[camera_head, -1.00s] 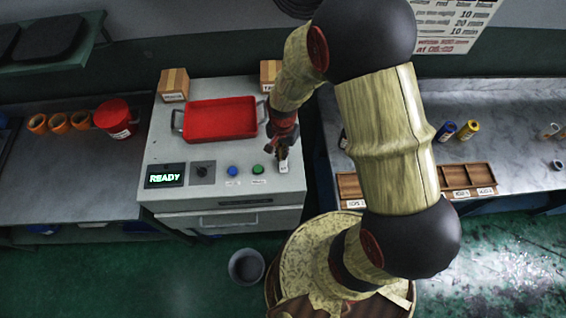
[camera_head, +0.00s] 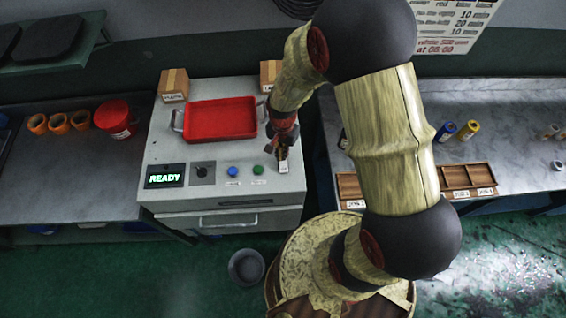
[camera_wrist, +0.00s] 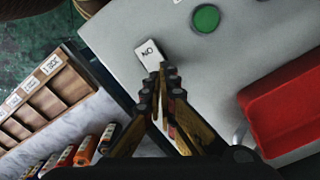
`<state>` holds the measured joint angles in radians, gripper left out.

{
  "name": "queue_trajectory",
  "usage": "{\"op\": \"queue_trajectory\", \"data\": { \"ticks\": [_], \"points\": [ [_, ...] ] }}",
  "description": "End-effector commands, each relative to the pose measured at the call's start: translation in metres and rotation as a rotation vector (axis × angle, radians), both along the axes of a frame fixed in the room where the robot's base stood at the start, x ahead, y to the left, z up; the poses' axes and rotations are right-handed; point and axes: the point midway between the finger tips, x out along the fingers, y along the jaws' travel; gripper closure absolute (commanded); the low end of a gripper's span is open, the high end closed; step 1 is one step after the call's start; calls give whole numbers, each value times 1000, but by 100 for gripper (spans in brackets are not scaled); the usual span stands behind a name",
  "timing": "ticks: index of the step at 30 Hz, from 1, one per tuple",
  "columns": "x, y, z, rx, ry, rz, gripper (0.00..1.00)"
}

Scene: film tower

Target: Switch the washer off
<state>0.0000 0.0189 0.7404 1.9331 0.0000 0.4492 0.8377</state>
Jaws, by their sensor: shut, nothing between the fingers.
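The washer (camera_head: 222,209) is a grey bench-height machine. Its lit display (camera_head: 164,176) reads READY, with a dark knob (camera_head: 203,170), a blue button (camera_head: 233,171) and a green button (camera_head: 258,169) beside it. A small white switch (camera_head: 283,167) sits right of the green button. In the wrist view the switch (camera_wrist: 149,52) shows ON lettering, seen turned around. My gripper (camera_head: 281,150) points down at this switch. Its fingertips (camera_wrist: 162,72) are shut, empty, and overlap the switch's near edge; I cannot tell whether they touch it.
A red tray (camera_head: 220,119) lies on the washer top left of my gripper, with cardboard boxes (camera_head: 173,85) behind. The green button also shows in the wrist view (camera_wrist: 206,18). A wooden compartment tray (camera_head: 467,181) and bottles stand on the right bench. A bucket (camera_head: 246,266) stands on the floor.

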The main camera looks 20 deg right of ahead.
Motion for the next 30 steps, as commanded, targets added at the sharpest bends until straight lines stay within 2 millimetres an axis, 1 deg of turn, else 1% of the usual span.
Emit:
{"op": "queue_trajectory", "data": {
  "ticks": [30],
  "points": [
    [0,0,-13,0,0,0,100]
  ]
}}
